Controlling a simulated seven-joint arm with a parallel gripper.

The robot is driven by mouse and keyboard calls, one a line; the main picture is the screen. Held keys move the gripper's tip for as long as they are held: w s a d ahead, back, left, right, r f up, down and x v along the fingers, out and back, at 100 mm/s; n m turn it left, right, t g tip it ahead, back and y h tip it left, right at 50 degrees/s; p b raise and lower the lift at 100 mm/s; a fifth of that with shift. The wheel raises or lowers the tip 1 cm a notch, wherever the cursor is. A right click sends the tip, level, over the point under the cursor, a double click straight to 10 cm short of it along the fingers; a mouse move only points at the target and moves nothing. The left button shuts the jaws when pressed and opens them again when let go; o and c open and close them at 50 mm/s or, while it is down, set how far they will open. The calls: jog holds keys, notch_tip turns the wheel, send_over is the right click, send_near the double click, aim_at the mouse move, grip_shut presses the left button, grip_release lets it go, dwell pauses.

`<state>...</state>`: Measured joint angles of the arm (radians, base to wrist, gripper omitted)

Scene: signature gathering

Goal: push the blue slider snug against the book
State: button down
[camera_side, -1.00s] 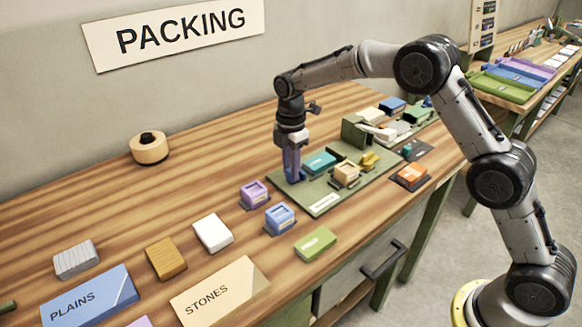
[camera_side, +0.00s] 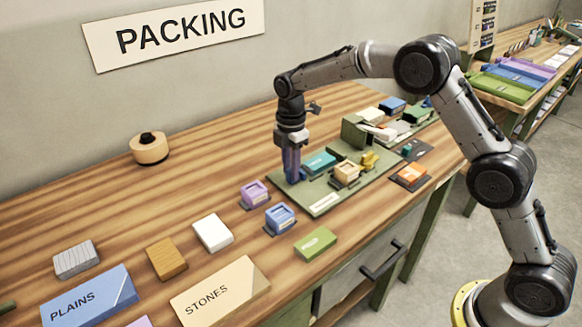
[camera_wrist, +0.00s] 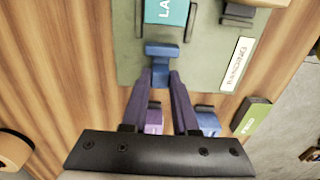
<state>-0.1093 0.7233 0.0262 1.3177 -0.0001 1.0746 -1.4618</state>
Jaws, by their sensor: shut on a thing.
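The teal book (camera_wrist: 166,12), with partly visible lettering, lies just beyond the slider. A narrow strip of green seems to show between them. In the side view my gripper (camera_side: 292,178) is at the left end of the green board (camera_side: 325,203), beside the teal book (camera_side: 319,161). The fingers mostly hide the slider there.
A purple block (camera_side: 254,194) and a blue block (camera_side: 280,217) stand just left of the board. A tan block (camera_side: 346,173) and yellow piece (camera_side: 369,160) sit on the board, right of the book. A green block (camera_side: 315,243) lies in front. Bare wood is behind.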

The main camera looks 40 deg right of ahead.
jog(key=shift+d+r, duration=0.1)
jog(key=shift+d, duration=2)
jog(key=c, duration=0.7)
grip_release()
jog(key=shift+r, duration=0.3)
notch_tip(320, 180, up, 13)
jog(key=shift+r, duration=0.1)
